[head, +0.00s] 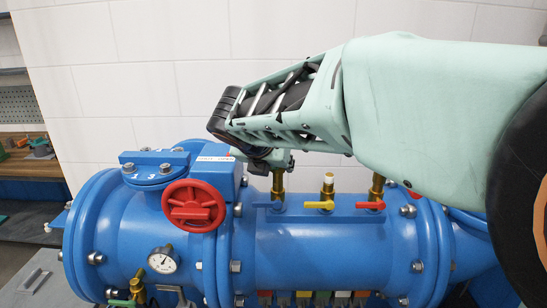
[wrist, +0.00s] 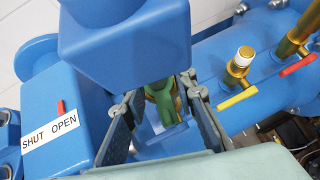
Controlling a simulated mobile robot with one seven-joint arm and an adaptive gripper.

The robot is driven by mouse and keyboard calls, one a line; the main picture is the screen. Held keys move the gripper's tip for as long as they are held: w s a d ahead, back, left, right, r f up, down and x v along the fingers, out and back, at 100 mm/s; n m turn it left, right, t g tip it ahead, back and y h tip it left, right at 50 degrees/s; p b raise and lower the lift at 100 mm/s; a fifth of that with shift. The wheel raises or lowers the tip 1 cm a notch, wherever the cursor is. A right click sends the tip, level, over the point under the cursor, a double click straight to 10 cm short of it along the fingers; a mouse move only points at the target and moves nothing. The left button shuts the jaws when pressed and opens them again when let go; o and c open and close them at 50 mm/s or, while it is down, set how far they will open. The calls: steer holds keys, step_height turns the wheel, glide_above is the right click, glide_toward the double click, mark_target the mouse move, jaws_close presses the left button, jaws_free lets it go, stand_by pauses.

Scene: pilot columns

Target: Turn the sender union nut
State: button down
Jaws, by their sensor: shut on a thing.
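A blue box-shaped housing, which I take for the sender (wrist: 124,40), fills the upper left of the wrist view. In the head view I cannot make it out behind my arm. Below it, a brass-and-green fitting, which I take for the union nut (wrist: 163,104), sits between my finger pads. My gripper (wrist: 160,93) is shut on it, one dark finger on each side. In the head view my gripper (head: 272,160) is above the leftmost brass stub (head: 278,182) on the pipe. The nut itself is hidden there.
A blue box with a SHUT/OPEN label (wrist: 50,132) stands close on the left. Brass valves with a yellow lever (head: 319,205) and a red lever (head: 370,205) stand to the right. A red handwheel (head: 193,206) and a gauge (head: 162,261) are lower left.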

steer(key=shift+r, duration=0.1)
steer(key=shift+r+n+y+p, duration=0.1)
steer(key=shift+n+y+p, duration=0.3)
steer(key=shift+y+p, duration=0.15)
steer(key=shift+n+p, duration=0.3)
steer(key=shift+p, duration=0.3)
steer(key=shift+n+y+p, duration=0.3)
steer(key=shift+y+p, duration=0.15)
steer(key=shift+p, duration=0.05)
steer(key=shift+n+y+p, duration=0.3)
steer(key=shift+p, duration=0.1)
steer(key=c, duration=1.5)
jaws_free()
steer(key=shift+s, duration=0.1)
